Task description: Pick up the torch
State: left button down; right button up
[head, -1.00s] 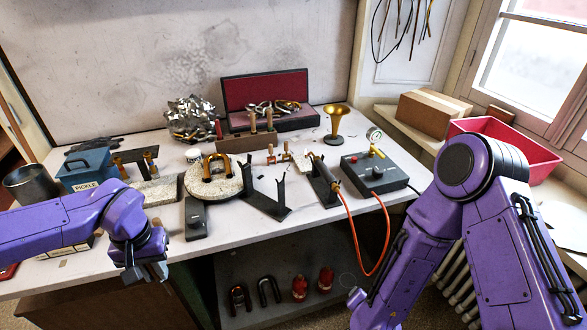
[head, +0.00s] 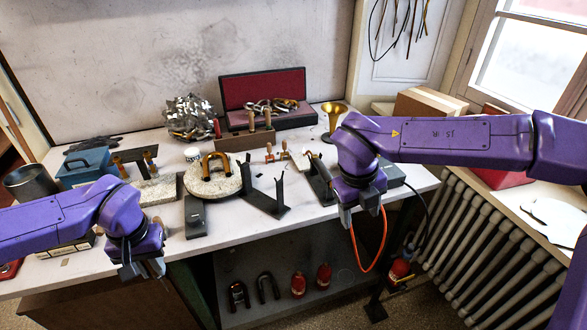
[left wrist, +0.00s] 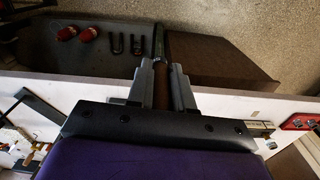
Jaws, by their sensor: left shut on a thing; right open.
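The torch's black stand (head: 320,187) is at the right of the bench in the head view. The torch on it is mostly hidden behind my right gripper (head: 362,216). The orange hose (head: 372,262) hangs in a loop below that gripper, over the bench's front edge. My right gripper is open, pointing down, in front of the stand; I cannot tell whether it touches the torch. My left gripper (head: 143,270) is at the bench's front left. In the left wrist view, its fingers (left wrist: 162,92) are shut on a narrow dark brown thing (left wrist: 161,99), not clearly identifiable.
A black V-shaped stand (head: 268,203) and a round pale board (head: 222,185) are left of the torch stand. The brass bell (head: 333,115) stands behind. The dark control box (head: 391,177) is partly hidden by my right arm. A radiator (head: 470,235) is at the right.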

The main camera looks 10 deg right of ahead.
aim_at(320, 167)
jog(key=i, duration=1)
